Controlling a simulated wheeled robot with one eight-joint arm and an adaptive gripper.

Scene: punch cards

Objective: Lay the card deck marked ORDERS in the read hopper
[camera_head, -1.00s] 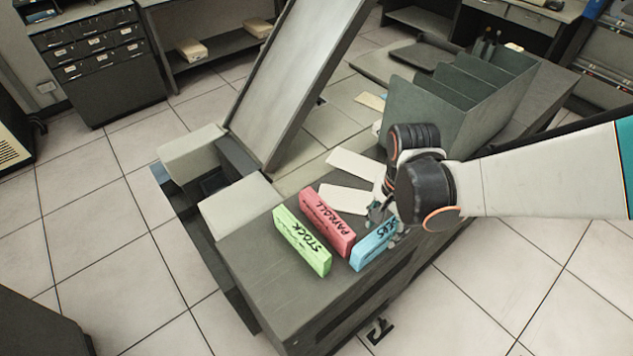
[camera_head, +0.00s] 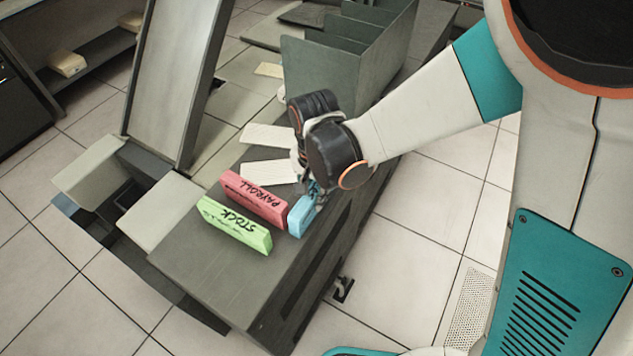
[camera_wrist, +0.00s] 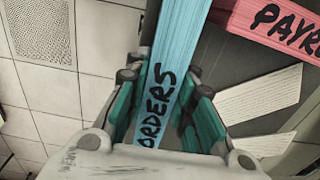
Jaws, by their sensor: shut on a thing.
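The blue card deck marked ORDERS (camera_wrist: 168,85) is between the fingers of my gripper (camera_wrist: 163,125) in the wrist view, its lettering facing the camera. In the head view the blue deck (camera_head: 300,217) shows at the right edge of the grey machine top, beside the red deck, and my gripper (camera_head: 314,192) is shut on it. I cannot tell whether the deck is lifted clear of the surface. The read hopper is not marked in view; an open dark recess (camera_head: 122,197) lies between pale covers at the machine's left end.
A red PAYROLL deck (camera_head: 254,200) and a green STOCK deck (camera_head: 234,226) stand on the machine top (camera_head: 215,275). Loose pale cards (camera_head: 268,172) lie behind them. A tall slanted panel (camera_head: 178,80) and a slotted grey rack (camera_head: 335,75) rise at the back.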

